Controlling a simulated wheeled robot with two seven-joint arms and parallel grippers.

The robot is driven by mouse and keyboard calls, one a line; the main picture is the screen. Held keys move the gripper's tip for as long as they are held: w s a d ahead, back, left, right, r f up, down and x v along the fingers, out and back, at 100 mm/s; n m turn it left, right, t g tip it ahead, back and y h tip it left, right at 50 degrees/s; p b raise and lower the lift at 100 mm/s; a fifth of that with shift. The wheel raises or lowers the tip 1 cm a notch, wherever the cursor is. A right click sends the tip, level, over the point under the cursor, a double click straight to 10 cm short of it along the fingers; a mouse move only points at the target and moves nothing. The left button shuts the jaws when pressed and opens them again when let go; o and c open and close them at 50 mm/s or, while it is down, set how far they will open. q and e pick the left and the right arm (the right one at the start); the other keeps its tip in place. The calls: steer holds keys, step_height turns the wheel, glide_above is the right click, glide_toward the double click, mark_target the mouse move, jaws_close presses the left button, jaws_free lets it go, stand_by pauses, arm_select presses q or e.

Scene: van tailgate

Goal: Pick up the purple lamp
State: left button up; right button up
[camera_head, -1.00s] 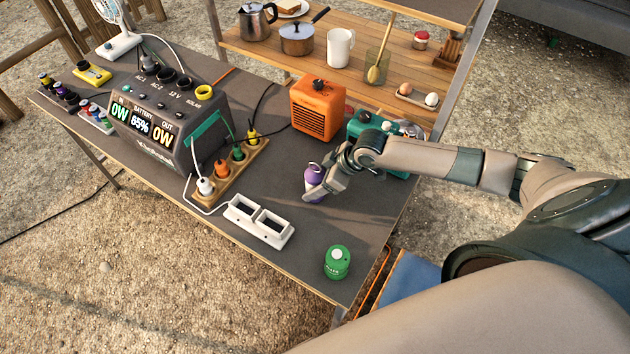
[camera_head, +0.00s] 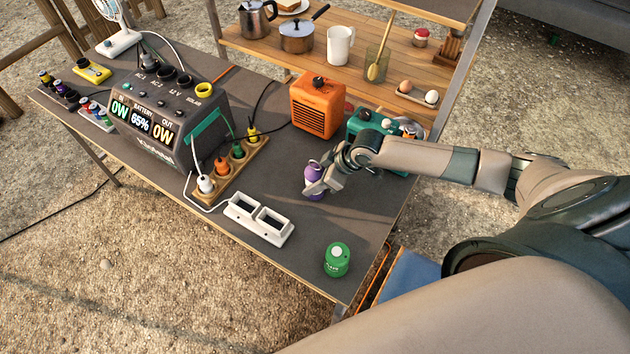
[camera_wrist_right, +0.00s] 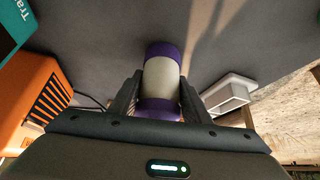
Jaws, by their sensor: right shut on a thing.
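The purple lamp (camera_head: 314,172) is a small purple cylinder with a pale middle band. It is on or just above the dark table, left of the teal box; I cannot tell whether its base touches the table. My right gripper (camera_head: 318,184) is shut on it. In the right wrist view the lamp (camera_wrist_right: 160,78) sits between the two dark fingers (camera_wrist_right: 160,98), which press on its sides. The gripper hides part of the lamp in the head view. My left gripper is not in view.
An orange heater (camera_head: 318,106) and a teal box (camera_head: 372,124) stand behind the lamp. A white double-socket frame (camera_head: 258,220) lies to the left. A green canister (camera_head: 337,260) stands near the front edge. A power station (camera_head: 165,120) and plug board (camera_head: 232,168) stand further left.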

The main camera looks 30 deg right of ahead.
steer(key=shift+w+r, duration=0.1)
steer(key=shift+r, duration=0.4)
steer(key=r+b, duration=0.2)
steer(key=r, duration=0.1)
steer(key=shift+d+r, duration=0.1)
steer(key=shift+d, duration=0.3)
steer(key=w+d+r+b, duration=0.1)
steer(key=d+r+b, duration=0.3)
steer(key=d, duration=0.6)
steer(key=shift+w+d+r, duration=0.25)
steer(key=shift+d+r, duration=0.15)
steer(key=shift+r, duration=1)
step_height(320, 180, up, 6)
steer(key=n, duration=0.2)
glide_above(317, 171)
steer(key=s+a+r+g+y, duration=0.1)
steer(key=s+a+r, duration=0.4)
steer(key=a+r, duration=0.1)
steer(key=shift+a+r, duration=0.3)
steer(key=shift+a, duration=0.1)
